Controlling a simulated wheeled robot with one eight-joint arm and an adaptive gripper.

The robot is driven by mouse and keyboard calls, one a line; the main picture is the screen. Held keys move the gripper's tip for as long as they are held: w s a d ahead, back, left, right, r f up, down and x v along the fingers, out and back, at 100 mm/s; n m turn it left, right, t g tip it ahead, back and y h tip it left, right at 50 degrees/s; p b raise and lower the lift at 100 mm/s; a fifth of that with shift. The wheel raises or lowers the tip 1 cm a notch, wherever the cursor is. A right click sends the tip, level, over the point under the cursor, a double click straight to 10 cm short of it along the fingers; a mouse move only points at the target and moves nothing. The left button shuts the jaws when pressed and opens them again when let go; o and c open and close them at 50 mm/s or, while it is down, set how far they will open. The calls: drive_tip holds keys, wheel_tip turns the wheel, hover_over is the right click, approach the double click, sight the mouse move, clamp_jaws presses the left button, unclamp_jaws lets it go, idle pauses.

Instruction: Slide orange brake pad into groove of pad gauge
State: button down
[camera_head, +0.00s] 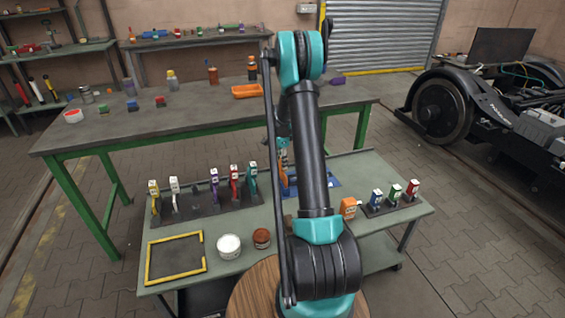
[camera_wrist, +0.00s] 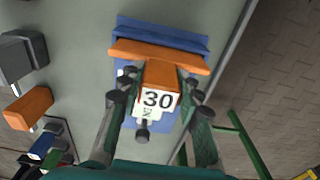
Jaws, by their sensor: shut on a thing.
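The orange brake pad (camera_wrist: 160,75) has a wide crossbar and a stem with a white end marked "30". My gripper (camera_wrist: 158,86) is shut on its stem, one finger on each side. The crossbar lies over the blue pad gauge (camera_wrist: 165,30), whose blue edge shows beyond and beside it. I cannot tell whether the bar is in the groove or just above it. In the head view the blue gauge (camera_head: 326,181) and a strip of the orange pad (camera_head: 283,176) show beside my arm, which hides most of them and the gripper.
A rack of colored upright pieces (camera_head: 208,208) stands at left on the low table. A yellow frame (camera_head: 175,257), a white tub (camera_head: 229,246) and a brown jar (camera_head: 262,238) stand in front. An orange block (camera_head: 348,208) and small colored blocks (camera_head: 396,191) stand right.

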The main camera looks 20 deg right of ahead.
drive_tip(key=c, duration=1)
unclamp_jaws()
drive_tip(key=r, duration=1.2)
drive_tip(key=shift+a, duration=0.35)
drive_tip(key=shift+s, duration=0.1)
drive_tip(key=s+a+r+n+t, duration=0.1)
drive_tip(key=s+a+r+n, duration=0.35)
drive_tip(key=s, duration=0.45)
drive_tip(key=s+a+f+n+t, duration=0.1)
drive_tip(key=s+n, duration=0.3)
drive_tip(key=s, duration=0.5)
drive_tip(key=s+a+f+n+t, duration=0.1)
drive_tip(key=s+a+n, duration=0.3)
drive_tip(key=s, duration=0.5)
drive_tip(key=s+a+f+n+t, duration=0.1)
drive_tip(key=s+n, duration=0.4)
drive_tip(key=s, duration=0.5)
drive_tip(key=shift+s+a+f+n+y, duration=0.15)
drive_tip(key=shift+a+f, duration=0.1)
drive_tip(key=shift+a, duration=0.35)
drive_tip(key=shift+w+a+f+n+y, duration=0.1)
drive_tip(key=shift+a+f+y, duration=0.1)
drive_tip(key=shift+a, duration=0.35)
